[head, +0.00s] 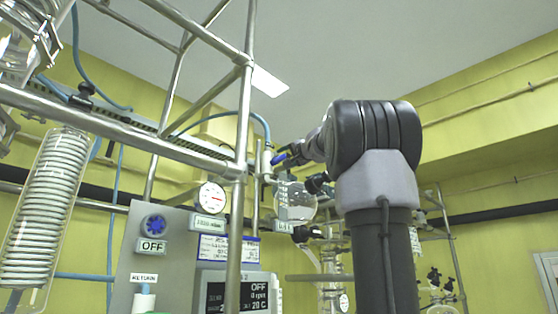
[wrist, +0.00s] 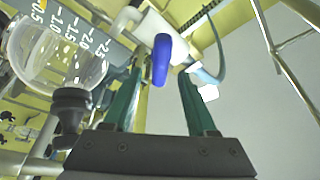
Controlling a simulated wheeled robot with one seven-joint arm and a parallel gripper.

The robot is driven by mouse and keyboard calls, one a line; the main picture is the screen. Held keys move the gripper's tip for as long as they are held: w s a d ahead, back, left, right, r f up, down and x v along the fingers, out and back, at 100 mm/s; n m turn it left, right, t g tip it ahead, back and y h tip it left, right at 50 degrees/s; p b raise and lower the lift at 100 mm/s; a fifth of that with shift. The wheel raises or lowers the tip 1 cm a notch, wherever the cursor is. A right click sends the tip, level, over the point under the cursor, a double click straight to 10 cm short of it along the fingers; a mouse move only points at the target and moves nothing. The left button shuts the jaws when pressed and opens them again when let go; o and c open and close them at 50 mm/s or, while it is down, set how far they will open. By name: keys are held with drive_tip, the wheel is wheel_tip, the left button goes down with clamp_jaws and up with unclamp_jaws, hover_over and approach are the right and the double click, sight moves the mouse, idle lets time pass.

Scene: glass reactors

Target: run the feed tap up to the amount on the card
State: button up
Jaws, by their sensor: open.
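The blue tap handle (wrist: 161,60) shows in the wrist view on a white tap body (wrist: 150,25). My gripper (wrist: 162,80) is open, its two green fingers to either side of the handle in the picture; I cannot tell whether they touch it. In the head view the blue handle (head: 279,158) is beside my wrist, and the fingers are hard to make out. A clear round feed vessel (wrist: 75,75) with a scale from 0.5 to 2.5 stands at the wrist view's left. A card (head: 228,248) with small unreadable print hangs behind the frame.
Metal frame tubes (head: 240,130) cross the head view. A grey panel (head: 130,270) with an OFF label, a dial gauge (head: 212,196) and a display reading OFF, 0 rpm, 20 C (head: 238,296) are lower left. A dark knob (wrist: 72,105) is close to the left finger.

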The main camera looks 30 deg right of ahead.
sight(282, 160)
drive_tip(key=shift+x, duration=2.3)
drive_tip(key=shift+c, duration=0.3)
clamp_jaws()
drive_tip(key=shift+m, duration=0.3)
drive_tip(key=m, duration=0.2)
drive_tip(key=m+g+h, duration=0.1)
drive_tip(key=m, duration=0.1)
drive_tip(key=shift+d+f+g, duration=0.15)
drive_tip(key=shift+f+g, duration=0.05)
drive_tip(key=shift+g, duration=0.1)
drive_tip(key=shift+f+m+g+h, duration=0.15)
drive_tip(key=shift+m+g+h, duration=0.35)
drive_tip(key=shift+m, duration=1.2)
drive_tip(key=shift+y, duration=0.3)
